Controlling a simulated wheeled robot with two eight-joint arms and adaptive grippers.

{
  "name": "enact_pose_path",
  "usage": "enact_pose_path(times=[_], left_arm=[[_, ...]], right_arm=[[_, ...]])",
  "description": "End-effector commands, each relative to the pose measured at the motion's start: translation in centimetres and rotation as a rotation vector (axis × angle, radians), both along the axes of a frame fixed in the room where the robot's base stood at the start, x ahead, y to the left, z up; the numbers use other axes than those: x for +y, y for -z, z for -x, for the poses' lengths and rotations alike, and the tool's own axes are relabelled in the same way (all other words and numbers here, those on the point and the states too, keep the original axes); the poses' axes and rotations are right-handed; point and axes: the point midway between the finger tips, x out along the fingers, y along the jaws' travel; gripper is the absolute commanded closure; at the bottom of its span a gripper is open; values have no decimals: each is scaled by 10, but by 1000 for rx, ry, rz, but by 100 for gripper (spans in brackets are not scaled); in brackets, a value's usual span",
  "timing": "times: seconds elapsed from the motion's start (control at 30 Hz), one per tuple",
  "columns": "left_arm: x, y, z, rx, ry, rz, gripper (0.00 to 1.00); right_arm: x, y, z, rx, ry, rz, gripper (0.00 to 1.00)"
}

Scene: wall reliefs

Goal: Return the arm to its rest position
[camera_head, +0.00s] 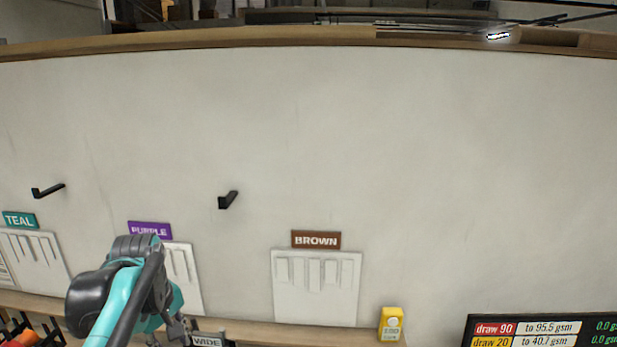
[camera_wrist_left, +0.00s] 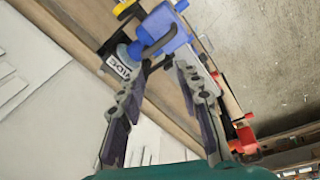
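My left arm, teal and black, comes in from the lower left in the head view and covers part of the purple-labelled panel. Its gripper (camera_head: 172,336) is at the bottom edge, near the wooden ledge and the "WIDE" label (camera_head: 207,341). In the left wrist view the two fingers of my left gripper (camera_wrist_left: 162,68) stand apart with an empty gap between them. A blue tool-like object (camera_wrist_left: 165,34) and a grey round part with the "WIDE" label (camera_wrist_left: 118,67) lie beyond the fingertips. Contact cannot be told. My right gripper is not in view.
A pale wall carries two black hooks (camera_head: 228,200) and white relief panels, one under a brown label (camera_head: 316,240). A yellow box (camera_head: 391,324) stands on the ledge (camera_head: 245,332). A dark display board (camera_head: 545,330) is at the lower right. The upper wall is clear.

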Motion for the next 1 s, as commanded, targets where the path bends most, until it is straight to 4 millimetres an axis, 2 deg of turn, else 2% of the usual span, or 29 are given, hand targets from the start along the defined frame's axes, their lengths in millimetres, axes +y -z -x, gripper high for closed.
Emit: enact_pose_path(times=[0.17, 0.4, 0.7, 1.0], left_arm=[[-27, 17, 26, -89, 210, -51, 66], [-68, 61, 73, -258, 604, -184, 66], [-97, 115, 115, -412, 956, -352, 66], [-97, 189, 113, -414, 961, -356, 66]], right_arm=[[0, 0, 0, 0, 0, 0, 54], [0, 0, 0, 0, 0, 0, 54], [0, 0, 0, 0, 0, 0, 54], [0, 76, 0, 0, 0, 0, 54]])
